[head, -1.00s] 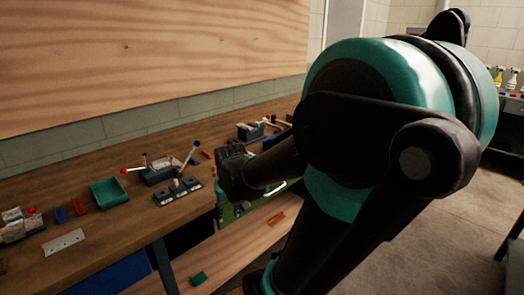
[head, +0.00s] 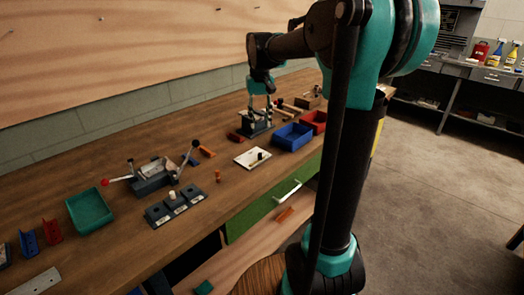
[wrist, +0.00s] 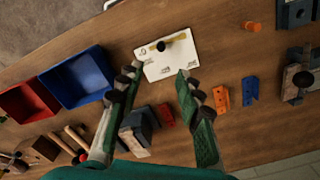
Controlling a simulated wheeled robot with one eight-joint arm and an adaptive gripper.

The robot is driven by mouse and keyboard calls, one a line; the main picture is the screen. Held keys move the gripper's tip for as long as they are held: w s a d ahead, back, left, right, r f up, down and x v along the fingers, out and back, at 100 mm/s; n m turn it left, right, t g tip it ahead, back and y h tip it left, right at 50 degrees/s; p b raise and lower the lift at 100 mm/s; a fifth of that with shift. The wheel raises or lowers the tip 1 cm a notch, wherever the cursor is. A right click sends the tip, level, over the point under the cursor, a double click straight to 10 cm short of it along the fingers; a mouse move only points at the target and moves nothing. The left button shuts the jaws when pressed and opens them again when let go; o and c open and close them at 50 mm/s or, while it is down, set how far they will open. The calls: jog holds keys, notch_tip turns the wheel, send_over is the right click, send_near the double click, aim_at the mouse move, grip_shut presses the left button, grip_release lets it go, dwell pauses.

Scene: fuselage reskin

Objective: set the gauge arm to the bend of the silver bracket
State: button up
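The gauge is a white plate (head: 252,158) with a black knob, lying flat on the bench. In the wrist view the white plate (wrist: 160,66) shows a yellow arm (wrist: 168,42) beside the knob (wrist: 161,46). My gripper (wrist: 160,72) is open and empty, its fingers apart above the bench, with the plate showing between and beyond the tips. In the head view my gripper (head: 260,88) hangs over a dark vise-like block (head: 257,124), behind the gauge. A flat silver plate with holes (head: 35,283) lies at the lower left; I cannot tell whether it is the silver bracket.
Blue bin (head: 291,137) and red bin (head: 314,121) stand right of the gauge. Orange (wrist: 221,98) and blue (wrist: 250,88) brackets lie near the gripper. A lever fixture (head: 153,178), a dark block with a peg (head: 176,208) and a green tray (head: 90,209) stand left. Bare wood surrounds the gauge.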

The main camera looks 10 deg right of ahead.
notch_tip(320, 180, down, 13)
jog(key=shift+a+f, duration=0.1)
jog(key=shift+f, duration=0.1)
jog(key=shift+c, duration=0.5)
grip_shut()
